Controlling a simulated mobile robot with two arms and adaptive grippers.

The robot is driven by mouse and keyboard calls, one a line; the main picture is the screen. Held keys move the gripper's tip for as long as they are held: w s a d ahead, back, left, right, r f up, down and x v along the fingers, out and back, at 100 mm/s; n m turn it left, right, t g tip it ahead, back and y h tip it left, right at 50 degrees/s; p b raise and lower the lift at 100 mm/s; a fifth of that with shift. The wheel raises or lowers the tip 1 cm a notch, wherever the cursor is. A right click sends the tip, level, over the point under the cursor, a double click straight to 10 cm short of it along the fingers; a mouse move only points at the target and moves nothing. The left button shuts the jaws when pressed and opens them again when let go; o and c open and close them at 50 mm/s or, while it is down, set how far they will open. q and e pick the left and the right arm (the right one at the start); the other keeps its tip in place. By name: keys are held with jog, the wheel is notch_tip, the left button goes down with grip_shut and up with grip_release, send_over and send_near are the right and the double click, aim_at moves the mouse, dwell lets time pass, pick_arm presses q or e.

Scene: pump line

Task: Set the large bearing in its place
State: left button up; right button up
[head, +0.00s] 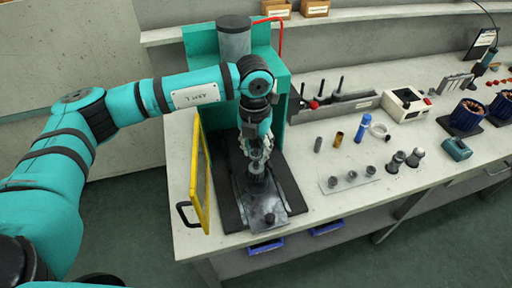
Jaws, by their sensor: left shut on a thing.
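My left gripper (257,150) reaches down over the green press's bed. It is shut on a small grey metal part, seemingly the large bearing (257,165), which the fingers partly hide. Right below is a grey upright metal part (257,183) on a grey base plate (268,212). I cannot tell whether the held part touches it. My right gripper is not in view.
The green press (292,95) stands behind the gripper, with a yellow-framed guard (199,175) on the left. To the right are a light plate (335,186) with small dark parts, a blue bottle (362,128) and a white box device (406,104). The front right bench is mostly clear.

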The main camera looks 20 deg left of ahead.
pick_arm(q)
jog(key=shift+f+b, duration=0.9)
jog(key=shift+f, duration=0.2)
jog(key=o, duration=1.2)
jog(key=shift+r, duration=0.1)
jog(key=shift+r+p, duration=1.3)
jog(key=shift+r, duration=1.2)
jog(key=shift+s+f, duration=0.1)
